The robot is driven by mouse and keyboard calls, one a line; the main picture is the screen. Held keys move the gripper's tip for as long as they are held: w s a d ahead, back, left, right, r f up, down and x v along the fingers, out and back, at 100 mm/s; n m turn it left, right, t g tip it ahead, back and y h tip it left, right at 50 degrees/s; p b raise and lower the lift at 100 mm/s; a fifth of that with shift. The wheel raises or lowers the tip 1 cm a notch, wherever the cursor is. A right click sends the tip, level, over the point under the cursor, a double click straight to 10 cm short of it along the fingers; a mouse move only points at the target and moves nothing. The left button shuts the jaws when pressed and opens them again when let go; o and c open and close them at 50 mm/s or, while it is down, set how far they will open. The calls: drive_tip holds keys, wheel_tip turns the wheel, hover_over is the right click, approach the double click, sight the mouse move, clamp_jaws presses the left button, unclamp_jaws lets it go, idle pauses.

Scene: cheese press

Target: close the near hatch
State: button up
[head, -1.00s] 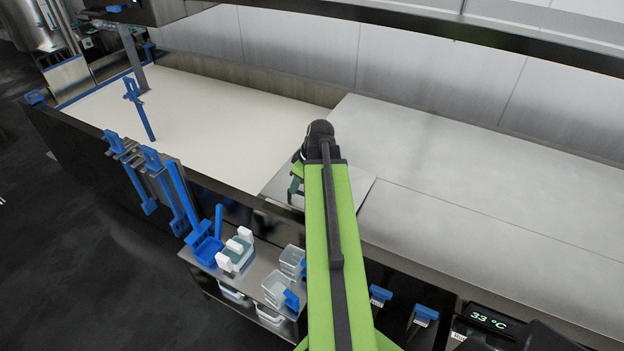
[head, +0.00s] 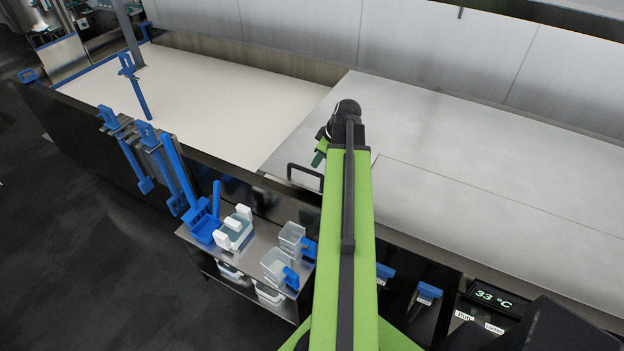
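A flat steel cover plate (head: 281,160) lies level at the right end of the white-filled vat (head: 215,105). A black bar handle (head: 291,172) stands at its near left edge, partly hidden by my arm. This plate appears to be the near hatch; whether it sits fully shut I cannot tell. My gripper (head: 319,158), with a green fingertip showing, is just above and right of the handle and looks apart from it. My arm hides the other finger, so its opening is unclear.
Steel covers (head: 480,130) fill the right side. Blue tools (head: 178,175) hang on the vat's front wall, and one blue tool (head: 136,90) stands at the vat. A low cart (head: 245,262) with tubs stands in front. A display (head: 490,298) reads 33 °C.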

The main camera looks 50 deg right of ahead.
sight(311, 171)
drive_tip(key=b+x, duration=0.6)
drive_tip(key=x, duration=0.2)
drive_tip(key=shift+w+f, duration=0.1)
drive_tip(key=shift+f, duration=0.1)
drive_tip(key=shift+r, duration=0.1)
clamp_jaws()
idle(0.8)
